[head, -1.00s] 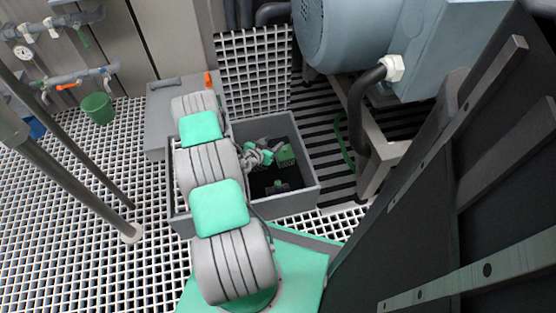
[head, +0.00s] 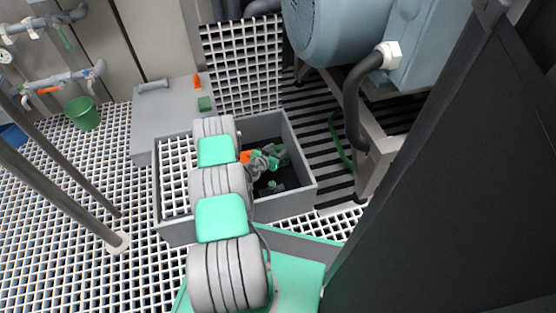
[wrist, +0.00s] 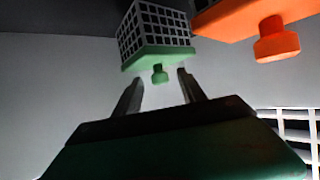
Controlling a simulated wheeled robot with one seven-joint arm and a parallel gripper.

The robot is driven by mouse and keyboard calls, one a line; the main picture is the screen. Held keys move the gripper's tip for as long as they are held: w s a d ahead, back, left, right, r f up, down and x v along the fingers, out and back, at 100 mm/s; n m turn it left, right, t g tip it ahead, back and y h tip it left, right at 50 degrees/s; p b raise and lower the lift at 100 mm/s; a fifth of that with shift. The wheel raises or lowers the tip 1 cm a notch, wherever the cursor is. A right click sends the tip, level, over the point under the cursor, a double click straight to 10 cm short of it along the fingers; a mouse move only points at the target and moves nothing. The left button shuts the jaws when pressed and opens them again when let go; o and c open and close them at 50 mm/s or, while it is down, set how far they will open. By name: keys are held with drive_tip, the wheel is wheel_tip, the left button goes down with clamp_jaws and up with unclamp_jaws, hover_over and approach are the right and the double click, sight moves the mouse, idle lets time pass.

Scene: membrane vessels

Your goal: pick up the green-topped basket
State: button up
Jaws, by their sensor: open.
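The green-topped basket (wrist: 157,27) has dark mesh sides and a green top with a small knob. In the wrist view it appears upside down, at upper middle, just beyond my fingertips. My gripper (wrist: 158,78) is open and empty, with its fingers spread to either side of the knob; I see no contact. In the head view my arm reaches into a grey open-topped bin (head: 302,193), and its wrist hides much of what is inside. I cannot tell there which green patch is the basket's top.
An orange-topped object (wrist: 262,20) with an orange knob stands close beside the basket. The bin walls surround my wrist. A grey box (head: 150,118) behind it bears a small green block (head: 205,104). A blue-grey machine (head: 345,35) stands at right.

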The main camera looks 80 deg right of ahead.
drive_tip(key=shift+c, duration=0.6)
clamp_jaws()
drive_tip(key=shift+r, duration=0.1)
idle(0.7)
